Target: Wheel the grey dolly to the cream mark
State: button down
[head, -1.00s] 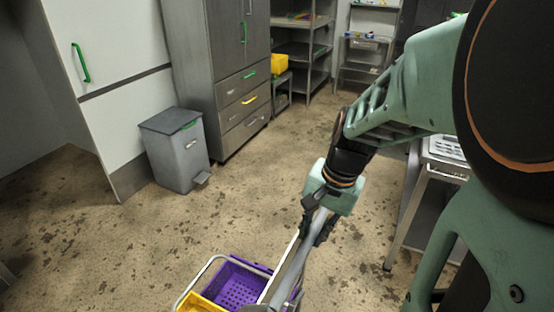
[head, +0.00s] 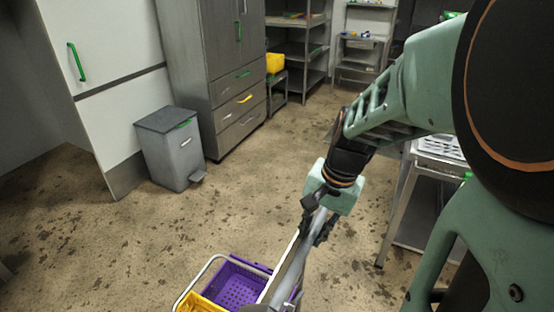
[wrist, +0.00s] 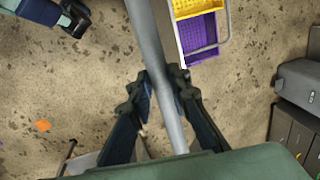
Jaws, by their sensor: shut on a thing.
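The grey dolly is partly in view at the bottom of the head view, with its long grey handle bar (head: 285,275) rising toward my gripper. It carries a purple crate (head: 240,285) and a yellow crate (head: 197,303), side by side inside a pale frame (head: 196,275). My gripper (head: 318,235) is shut on the handle bar. In the wrist view, the fingers (wrist: 160,82) lie on both sides of the bar (wrist: 150,45), and the crates show at the top. The dolly's lower parts are out of view. I see no cream mark on the floor.
A grey pedal bin (head: 172,150) stands by a white cabinet at left. Grey drawers (head: 237,105) and shelving (head: 297,50) stand behind. A metal bench (head: 400,205) is at right. The speckled floor between is clear. An orange patch (wrist: 43,125) shows on the floor.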

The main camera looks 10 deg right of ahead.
jog(key=c, duration=1.8)
grip_release()
notch_tip(320, 180, up, 8)
jog(key=d, duration=0.1)
jog(key=shift+s+d, duration=0.15)
jog(key=shift+s, duration=0.3)
